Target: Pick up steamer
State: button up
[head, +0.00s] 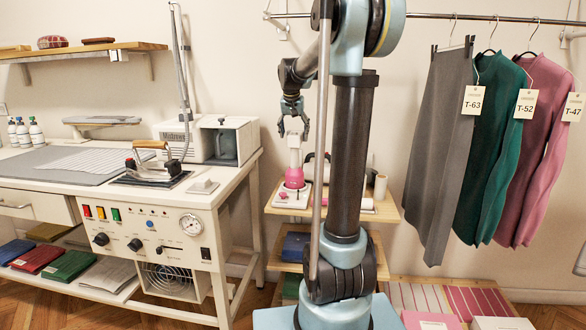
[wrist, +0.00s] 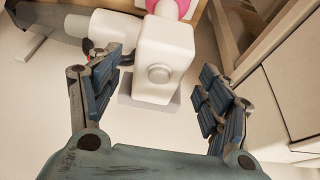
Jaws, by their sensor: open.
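The steamer (head: 294,181) stands upright on a white base on the top shelf of a small wooden rack. It has a white upper part and a pink lower body. My gripper (head: 293,130) is open and points down just above the steamer's white top. In the wrist view, the steamer's white head (wrist: 160,45) with a round knob lies between my open fingers (wrist: 163,80), toward their tips. Neither finger visibly touches it. Part of its pink body shows at the top edge of that view.
The steamer's shelf (head: 388,211) also holds a thread spool (head: 380,187), partly behind my arm. An ironing table (head: 225,183) with an iron (head: 152,164) and a boiler unit (head: 208,139) stands close on the left. Garments (head: 440,150) hang from a rail on the right.

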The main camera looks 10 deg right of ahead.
aim_at(296, 159)
jog(key=shift+x, duration=4.15)
jog(key=shift+w+d+r, duration=0.1)
jog(key=shift+w, duration=0.05)
grip_shut()
